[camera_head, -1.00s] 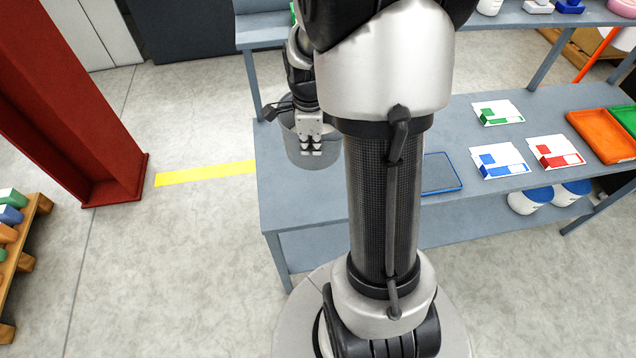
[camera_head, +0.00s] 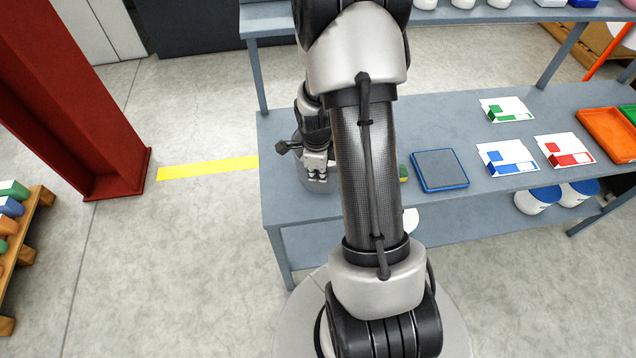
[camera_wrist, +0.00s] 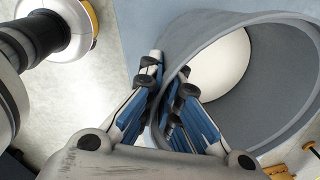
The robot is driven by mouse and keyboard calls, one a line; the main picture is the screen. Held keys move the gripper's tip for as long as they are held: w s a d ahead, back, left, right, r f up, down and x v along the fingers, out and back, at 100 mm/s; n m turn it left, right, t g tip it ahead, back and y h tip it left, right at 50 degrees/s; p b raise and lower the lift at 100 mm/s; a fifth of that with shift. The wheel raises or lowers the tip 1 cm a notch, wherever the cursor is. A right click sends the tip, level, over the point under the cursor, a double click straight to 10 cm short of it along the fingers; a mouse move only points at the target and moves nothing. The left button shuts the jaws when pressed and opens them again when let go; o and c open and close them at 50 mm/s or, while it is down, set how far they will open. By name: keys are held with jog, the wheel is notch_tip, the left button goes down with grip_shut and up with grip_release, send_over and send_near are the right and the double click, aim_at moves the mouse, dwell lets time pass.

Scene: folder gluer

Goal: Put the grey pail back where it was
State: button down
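The grey pail (camera_head: 303,180) is at the left end of the blue-grey bench (camera_head: 275,205), mostly hidden behind my gripper and arm in the head view. My gripper (camera_head: 317,174) is at the pail's rim. In the wrist view the pail (camera_wrist: 285,75) is large and tilted in the picture, with its mouth open towards the camera. My gripper's fingers (camera_wrist: 165,105) lie on either side of the pail's wall, shut on it. A white rounded shape (camera_wrist: 222,65) shows inside the pail. I cannot tell whether the pail's base touches the bench.
A blue-rimmed dark tray (camera_head: 440,170) lies right of my arm, beside a partly hidden green-and-yellow block (camera_head: 403,172). Printed cards (camera_head: 505,158) and an orange tray (camera_head: 607,133) lie further right. An upper shelf (camera_head: 470,17) runs behind. A red column (camera_head: 75,100) stands left.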

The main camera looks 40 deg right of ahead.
aim_at(318, 183)
jog(key=shift+f+b, duration=0.45)
jog(key=shift+f, duration=1.9)
jog(key=c, duration=1.8)
grip_release()
